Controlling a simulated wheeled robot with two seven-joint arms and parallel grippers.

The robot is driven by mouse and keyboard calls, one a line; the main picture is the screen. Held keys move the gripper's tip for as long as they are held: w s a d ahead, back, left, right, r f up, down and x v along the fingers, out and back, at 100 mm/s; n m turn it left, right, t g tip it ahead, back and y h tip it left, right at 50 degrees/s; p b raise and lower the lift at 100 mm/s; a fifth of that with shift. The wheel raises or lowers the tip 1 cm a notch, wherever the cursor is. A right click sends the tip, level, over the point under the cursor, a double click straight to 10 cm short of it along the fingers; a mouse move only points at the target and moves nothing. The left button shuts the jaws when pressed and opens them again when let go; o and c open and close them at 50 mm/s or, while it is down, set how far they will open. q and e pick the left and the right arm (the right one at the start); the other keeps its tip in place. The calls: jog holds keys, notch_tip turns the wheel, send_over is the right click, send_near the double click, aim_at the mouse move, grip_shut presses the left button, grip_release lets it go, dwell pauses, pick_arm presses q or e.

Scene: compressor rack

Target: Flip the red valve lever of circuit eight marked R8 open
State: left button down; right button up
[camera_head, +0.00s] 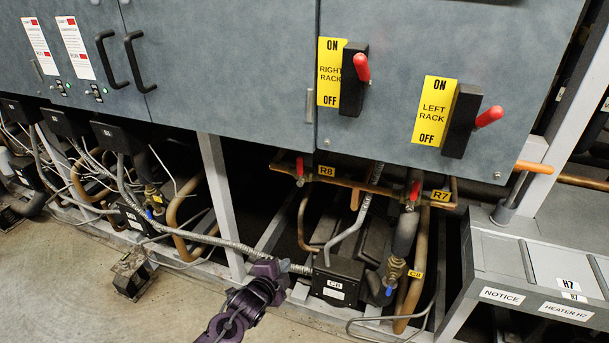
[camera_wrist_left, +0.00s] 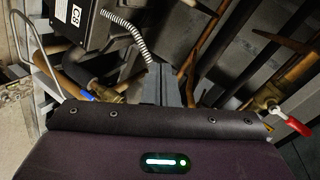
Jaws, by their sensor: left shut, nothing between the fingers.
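The red valve lever of R8 (camera_head: 300,167) hangs pointing down from a copper pipe under the grey cabinet, beside the yellow R8 label (camera_head: 326,171). My left gripper (camera_head: 287,266) is low in front of the rack, below and a little left of that lever and apart from it, near the black C8 box (camera_head: 337,281). In the left wrist view its fingers (camera_wrist_left: 171,86) are together and empty. A red lever (camera_wrist_left: 292,122) on a brass valve shows at the right there; I cannot tell which circuit it belongs to. My right gripper is not in view.
The R7 red lever (camera_head: 414,190) hangs to the right on the same piping. A grey conduit (camera_head: 215,240) passes behind my left gripper. A grey post (camera_head: 219,200) stands left of R8. Two large red-handled switches (camera_head: 362,68) (camera_head: 489,117) stick out above.

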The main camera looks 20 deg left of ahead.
pick_arm(q)
notch_tip(320, 180, up, 14)
jog(key=w+d+m+t+h, duration=0.1)
jog(key=w+d+m+t, duration=0.1)
jog(key=w+m+t, duration=0.1)
jog(key=m+t+h+p, duration=0.1)
jog(key=m, duration=0.1)
send_near(300, 172)
jog(key=d+r, duration=0.2)
jog(key=d, duration=0.4)
jog(key=shift+s+a+f, duration=0.15)
jog(key=shift+s+a, duration=0.05)
jog(key=shift+s, duration=0.1)
jog(key=w+p, duration=0.1)
jog(key=w, duration=0.2)
jog(key=w+a+p, duration=0.1)
jog(key=w+p, duration=0.1)
jog(key=w, duration=0.1)
jog(key=w+a+p, duration=0.1)
jog(key=w+p, duration=0.1)
jog(key=w, duration=0.1)
jog(key=shift+a, duration=0.25)
jog(key=shift+w+f, duration=0.1)
